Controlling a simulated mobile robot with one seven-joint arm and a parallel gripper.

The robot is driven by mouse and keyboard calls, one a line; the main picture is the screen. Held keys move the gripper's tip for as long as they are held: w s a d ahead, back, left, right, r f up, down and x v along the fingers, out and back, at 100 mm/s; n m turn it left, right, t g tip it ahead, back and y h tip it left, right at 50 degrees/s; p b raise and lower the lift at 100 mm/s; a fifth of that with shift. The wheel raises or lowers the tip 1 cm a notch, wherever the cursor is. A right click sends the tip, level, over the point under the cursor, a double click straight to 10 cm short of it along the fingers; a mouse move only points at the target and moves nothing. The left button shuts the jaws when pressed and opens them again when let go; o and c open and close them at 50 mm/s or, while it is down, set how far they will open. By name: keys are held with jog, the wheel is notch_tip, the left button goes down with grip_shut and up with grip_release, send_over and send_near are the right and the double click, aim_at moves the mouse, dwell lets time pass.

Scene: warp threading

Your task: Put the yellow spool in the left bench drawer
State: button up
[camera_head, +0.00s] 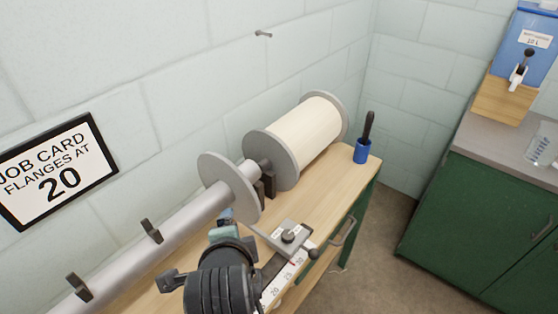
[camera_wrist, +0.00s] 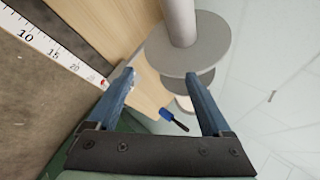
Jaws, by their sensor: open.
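No yellow spool shows in either view. My gripper (camera_wrist: 160,76) is open, with its two blue fingers apart and nothing seen held. In the wrist view a grey round flange (camera_wrist: 187,52) on the beam shows beyond the fingertips. In the head view my arm covers the near part of the bench, and the gripper is mostly hidden beside the near flange (camera_head: 222,187). The wooden bench (camera_head: 330,185) has a green front with a grey handle (camera_head: 343,231). I cannot tell which drawer this handle belongs to, and no open drawer shows.
A grey beam (camera_head: 185,215) with a cream-wound roll (camera_head: 305,133) runs along the wall side. A ruler with a grey slider (camera_head: 288,236) lies near my arm. A blue cup with a black-handled tool (camera_head: 362,151) stands at the bench's far end. Green cabinets (camera_head: 480,225) stand right.

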jog(key=w+d+r+n+t, duration=0.2)
jog(key=r+n+t, duration=0.2)
jog(key=r, duration=0.9)
jog(key=w+d+r+n+t, duration=0.25)
jog(key=r+t, duration=0.25)
jog(key=r, duration=0.7)
jog(key=s+d+r+n+t, duration=0.2)
jog(key=s+r+n+t, duration=0.2)
jog(key=r, duration=0.7)
jog(key=s+d+r+n+t+h, duration=0.1)
jog(key=s+r+n+t, duration=0.3)
jog(key=s+r, duration=0.5)
notch_tip(320, 180, up, 3)
jog(key=shift+d+r+t+h, duration=0.2)
jog(key=shift+d+t+h, duration=0.1)
jog(key=shift+d+t, duration=0.15)
jog(key=shift+n, duration=0.25)
